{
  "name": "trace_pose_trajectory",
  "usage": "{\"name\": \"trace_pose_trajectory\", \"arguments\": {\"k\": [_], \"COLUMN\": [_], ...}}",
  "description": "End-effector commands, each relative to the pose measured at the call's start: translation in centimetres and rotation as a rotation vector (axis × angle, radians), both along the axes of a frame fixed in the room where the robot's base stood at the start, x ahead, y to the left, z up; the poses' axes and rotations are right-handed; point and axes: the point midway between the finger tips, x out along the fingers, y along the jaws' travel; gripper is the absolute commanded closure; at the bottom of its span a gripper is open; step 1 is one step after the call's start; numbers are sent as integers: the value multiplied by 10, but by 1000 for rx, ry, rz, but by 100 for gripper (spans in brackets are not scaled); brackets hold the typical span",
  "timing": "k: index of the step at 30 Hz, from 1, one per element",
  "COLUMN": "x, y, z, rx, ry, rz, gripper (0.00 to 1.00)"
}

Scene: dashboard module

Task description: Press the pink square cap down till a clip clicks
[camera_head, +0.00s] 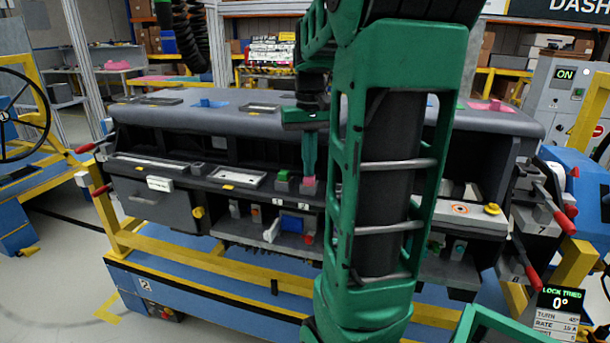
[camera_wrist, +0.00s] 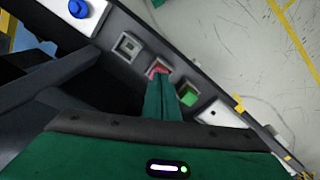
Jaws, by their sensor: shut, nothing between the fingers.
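The pink square cap (camera_head: 309,182) sits in its square seat on the front ledge of the dashboard module. It also shows in the wrist view (camera_wrist: 157,70), partly hidden behind my fingertips. My gripper (camera_head: 309,172) is shut and empty, pointing down with its tips right at the cap. In the wrist view the closed green fingers (camera_wrist: 160,82) overlap the cap's near edge. The tips look to be on or just above the cap; I cannot tell whether they touch. I cannot see a clip or how deep the cap sits.
A green square cap (camera_wrist: 188,94) is just beside the pink one. A grey square seat (camera_wrist: 128,46) is on its other side, with a blue round knob (camera_wrist: 78,8) beyond. The dashboard's grey top (camera_head: 230,110) overhangs behind. Red-handled levers (camera_head: 568,206) stick out at the right end.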

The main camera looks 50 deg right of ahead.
Motion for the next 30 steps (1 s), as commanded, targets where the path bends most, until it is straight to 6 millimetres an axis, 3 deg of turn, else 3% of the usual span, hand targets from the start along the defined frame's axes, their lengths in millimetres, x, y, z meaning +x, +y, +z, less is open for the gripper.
{"name": "trace_pose_trajectory", "arguments": {"k": [30], "x": [0], "y": [0], "z": [79], "rx": [-1], "ry": [-1], "rz": [1], "gripper": [100]}}
